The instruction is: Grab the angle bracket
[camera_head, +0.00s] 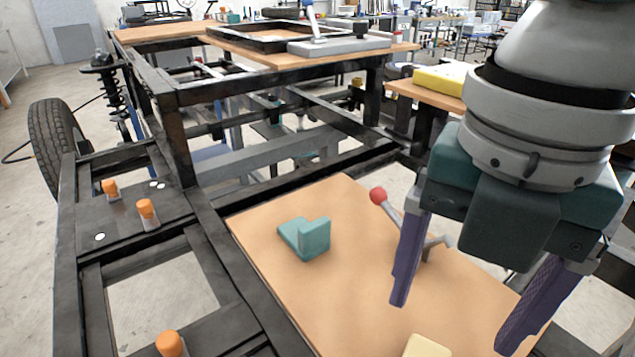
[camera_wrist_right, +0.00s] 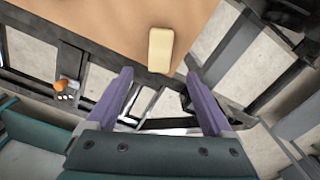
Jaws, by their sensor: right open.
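The teal angle bracket (camera_head: 306,239) is a small L-shaped piece lying on the wooden board (camera_head: 262,222), left of my right gripper. My right gripper (camera_head: 452,322) is open and empty, hanging over the right part of the board with its two purple fingers spread apart. It is clear of the bracket. In the right wrist view, the open fingers (camera_wrist_right: 163,100) point toward a pale yellow block (camera_wrist_right: 161,49) at the board's edge. The bracket does not show in that view. My left gripper is not in view.
A red-ended lever tool (camera_head: 379,196) stands on the board between the bracket and my right gripper. The yellow block (camera_head: 427,347) lies at the near edge. Black frame beams (camera_head: 240,270) border the board. Orange-topped pegs (camera_head: 147,210) stand to the left.

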